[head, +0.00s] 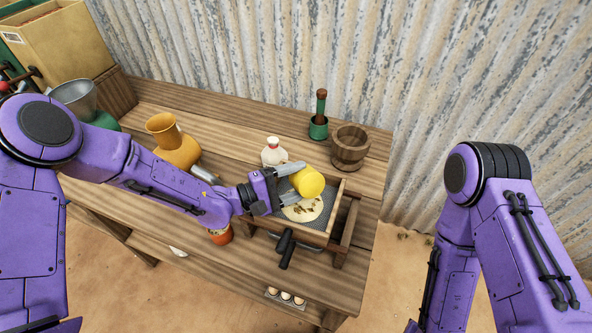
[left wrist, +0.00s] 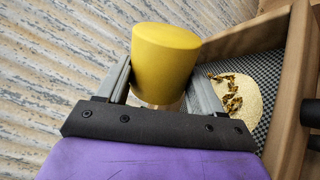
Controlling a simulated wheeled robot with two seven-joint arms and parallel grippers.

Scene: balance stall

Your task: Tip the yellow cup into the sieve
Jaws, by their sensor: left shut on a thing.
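The yellow cup (head: 307,183) is held in my left gripper (head: 289,183), which is shut on it. The cup is tilted far over, above the sieve (head: 322,232), a wooden frame with a dark mesh. In the left wrist view the cup (left wrist: 165,62) sits between the two fingers and its closed base faces the camera; its mouth is hidden. A heap of pale grain (head: 304,209) with brown bits lies on the mesh. It also shows in the left wrist view (left wrist: 238,102). My right gripper is out of view; only the right arm shows.
A wooden bowl (head: 350,149) and a green mortar (head: 318,130) with a pestle stand behind the sieve. A white bottle (head: 273,154) stands just behind my left gripper. An orange jug (head: 172,145) is further left. An orange-red pot (head: 221,236) is near the front edge.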

